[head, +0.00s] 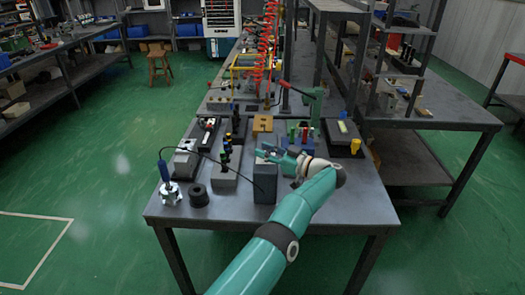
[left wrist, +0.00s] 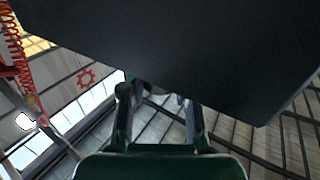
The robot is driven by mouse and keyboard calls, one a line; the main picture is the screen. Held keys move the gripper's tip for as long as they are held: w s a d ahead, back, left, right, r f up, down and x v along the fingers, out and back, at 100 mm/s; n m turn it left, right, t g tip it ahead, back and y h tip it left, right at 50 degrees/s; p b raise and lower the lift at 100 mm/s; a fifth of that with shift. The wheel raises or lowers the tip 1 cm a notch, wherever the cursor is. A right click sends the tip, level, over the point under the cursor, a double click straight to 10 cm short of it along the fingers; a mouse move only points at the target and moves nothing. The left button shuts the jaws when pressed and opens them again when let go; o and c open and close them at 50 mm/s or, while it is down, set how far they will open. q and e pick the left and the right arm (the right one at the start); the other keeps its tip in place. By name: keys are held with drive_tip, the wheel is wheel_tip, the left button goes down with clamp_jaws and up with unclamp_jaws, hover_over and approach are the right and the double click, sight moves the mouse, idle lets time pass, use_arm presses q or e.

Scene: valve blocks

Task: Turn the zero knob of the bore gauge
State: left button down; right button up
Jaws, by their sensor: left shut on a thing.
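The bore gauge shows as a silver probe (head: 170,190) standing at the table's front left, with a black cable arching right to a dark grey box (head: 265,184). My left gripper (head: 266,153) is at the top of this box, on its far side. In the left wrist view the dark box (left wrist: 190,50) fills the upper middle, and my left gripper's fingers (left wrist: 158,94) reach to its edge. They are shut on a small part there, apparently the zero knob, which is mostly hidden by the box and fingers. My right gripper is not in view.
A black ring (head: 199,196) stands beside the probe. A grey block with dark and green pegs (head: 224,178) is just left of the box.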

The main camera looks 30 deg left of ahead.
use_arm(q)
drive_tip(key=c, duration=0.8)
unclamp_jaws()
drive_tip(key=shift+s+r, duration=0.1)
drive_tip(key=shift+r, duration=0.05)
